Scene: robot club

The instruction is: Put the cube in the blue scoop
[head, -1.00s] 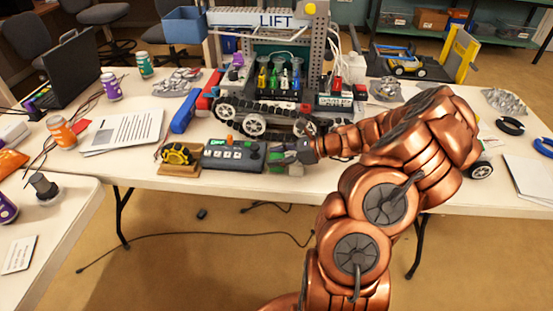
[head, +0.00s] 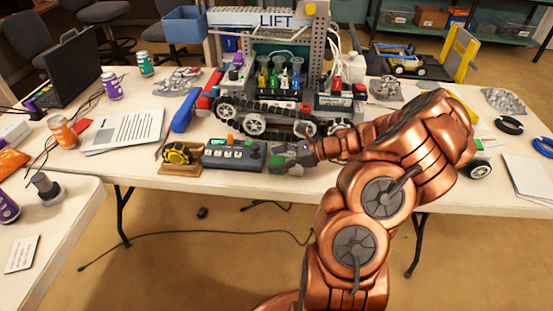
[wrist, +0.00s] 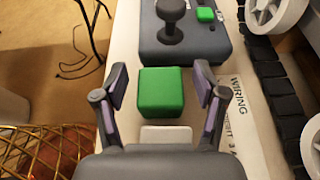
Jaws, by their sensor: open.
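The green cube (wrist: 161,92) lies on the white table between the two fingers of my gripper (wrist: 160,84) in the wrist view. The fingers are open, one on each side, with small gaps to the cube. In the head view my gripper (head: 287,158) is low at the table's front edge, right of the grey control box, and largely hides the cube. The blue scoop (head: 184,26) is an open box held high at the upper left of the lift robot.
The control box (head: 233,154) with a joystick and buttons is close to my gripper. The tracked lift robot (head: 270,121) stands just behind. A yellow-wheeled piece on a wooden stand (head: 180,155) is farther left. The table's front edge is near.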

